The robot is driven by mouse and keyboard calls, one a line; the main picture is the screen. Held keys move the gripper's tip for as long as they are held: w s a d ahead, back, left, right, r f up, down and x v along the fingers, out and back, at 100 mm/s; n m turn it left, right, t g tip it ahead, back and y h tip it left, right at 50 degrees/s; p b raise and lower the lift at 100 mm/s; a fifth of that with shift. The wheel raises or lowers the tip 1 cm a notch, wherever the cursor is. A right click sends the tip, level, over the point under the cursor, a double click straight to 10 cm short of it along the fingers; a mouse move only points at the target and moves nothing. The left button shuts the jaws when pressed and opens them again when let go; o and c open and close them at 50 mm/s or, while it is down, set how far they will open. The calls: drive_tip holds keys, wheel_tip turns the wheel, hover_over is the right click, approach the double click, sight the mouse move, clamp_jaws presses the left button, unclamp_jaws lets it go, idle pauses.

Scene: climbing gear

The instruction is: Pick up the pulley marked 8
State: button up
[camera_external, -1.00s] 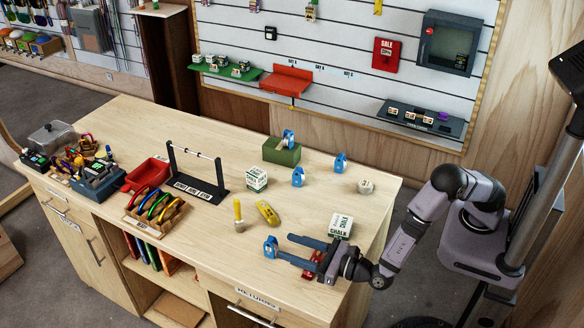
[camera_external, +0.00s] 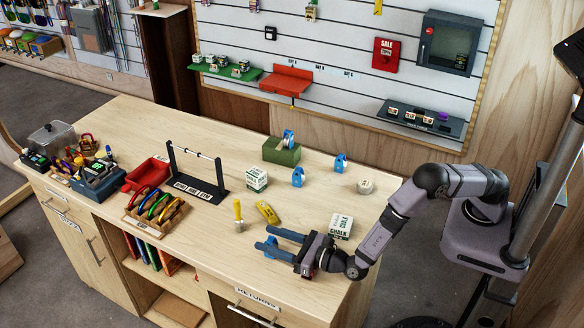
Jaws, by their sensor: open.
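Several blue pulleys are in view, and the numbers on them are too small to read. One blue pulley (camera_external: 271,243) stands near the table's front edge, between the fingers of my gripper (camera_external: 264,239) and partly hidden by them. My gripper is open, low over the table, with its fingers pointing left. I cannot tell whether either finger touches the pulley. Another blue pulley (camera_external: 298,177) and a further blue pulley (camera_external: 340,162) stand behind on the table. One more blue pulley (camera_external: 288,138) is at the green box (camera_external: 283,156).
A yellow-handled tool (camera_external: 238,214) and a yellow device (camera_external: 267,212) lie just behind my gripper. A chalk box (camera_external: 341,227) stands to its right. A black bar stand (camera_external: 198,188) is farther left.

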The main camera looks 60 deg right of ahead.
sight(270, 239)
drive_tip(key=shift+w, duration=0.15)
clamp_jaws()
drive_tip(key=c, duration=1.2)
unclamp_jaws()
drive_tip(key=shift+o, duration=0.2)
drive_tip(key=shift+r, duration=0.15)
drive_tip(key=shift+r+b, duration=1.4)
drive_tip(key=shift+r, duration=3.5)
